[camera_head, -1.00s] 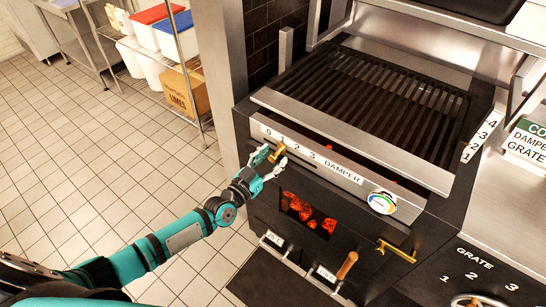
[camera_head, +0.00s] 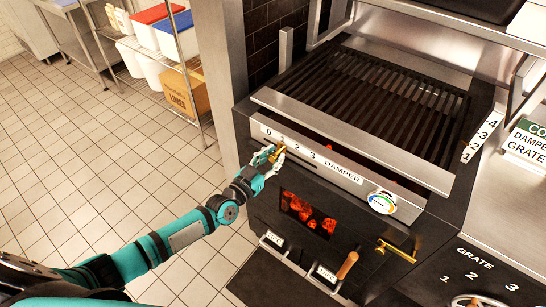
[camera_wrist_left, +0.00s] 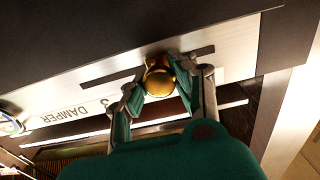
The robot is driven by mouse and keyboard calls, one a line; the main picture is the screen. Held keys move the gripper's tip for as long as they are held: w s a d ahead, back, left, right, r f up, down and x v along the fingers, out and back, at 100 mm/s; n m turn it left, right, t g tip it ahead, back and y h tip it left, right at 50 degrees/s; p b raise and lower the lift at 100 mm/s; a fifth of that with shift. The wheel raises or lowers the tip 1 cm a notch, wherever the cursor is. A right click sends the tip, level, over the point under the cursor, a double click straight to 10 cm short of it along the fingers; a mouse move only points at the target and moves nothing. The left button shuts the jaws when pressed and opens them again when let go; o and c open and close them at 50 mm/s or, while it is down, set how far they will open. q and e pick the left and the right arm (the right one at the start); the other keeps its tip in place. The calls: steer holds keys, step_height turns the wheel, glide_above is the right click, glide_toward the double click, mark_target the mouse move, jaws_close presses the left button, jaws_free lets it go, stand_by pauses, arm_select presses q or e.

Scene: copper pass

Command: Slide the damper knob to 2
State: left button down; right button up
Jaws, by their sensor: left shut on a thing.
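The brass damper knob (camera_head: 279,152) sits in the slot of the white damper scale plate (camera_head: 342,172) on the grill's front. It is close below the mark 1; its exact setting is hard to tell. My left gripper (camera_head: 272,155) is shut on the knob. In the left wrist view the round knob (camera_wrist_left: 158,82) is between the two fingertips of the gripper (camera_wrist_left: 160,85), and slot shows on both sides of it. The word DAMPER and the 3 show upside down there, while the gripper hides the lower numbers. My right gripper is not in view.
A round dial gauge (camera_head: 382,202) is right of the plate. A brass handle (camera_head: 396,250) and a wooden handle (camera_head: 347,265) are lower right. Glowing coals (camera_head: 307,213) show in an opening below. The floor at left is clear; a wire shelf (camera_head: 180,60) stands behind.

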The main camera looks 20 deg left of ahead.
mark_target(296, 156)
arm_select(q)
steer(key=d, duration=0.1)
steer(key=s+d+p, duration=0.1)
steer(key=d, duration=0.1)
steer(key=d+p, duration=0.1)
steer(key=shift+s+d, duration=0.3)
steer(key=shift+d+f, duration=0.15)
steer(key=shift+d, duration=0.05)
steer(key=c, duration=1.5)
jaws_free()
steer(key=shift+a+f, duration=0.1)
steer(key=shift+c, duration=0.2)
steer(key=o, duration=0.5)
steer(key=shift+s+a+r, duration=0.15)
steer(key=shift+s+r, duration=0.1)
steer(key=shift+w, duration=0.1)
steer(key=shift+f, duration=0.1)
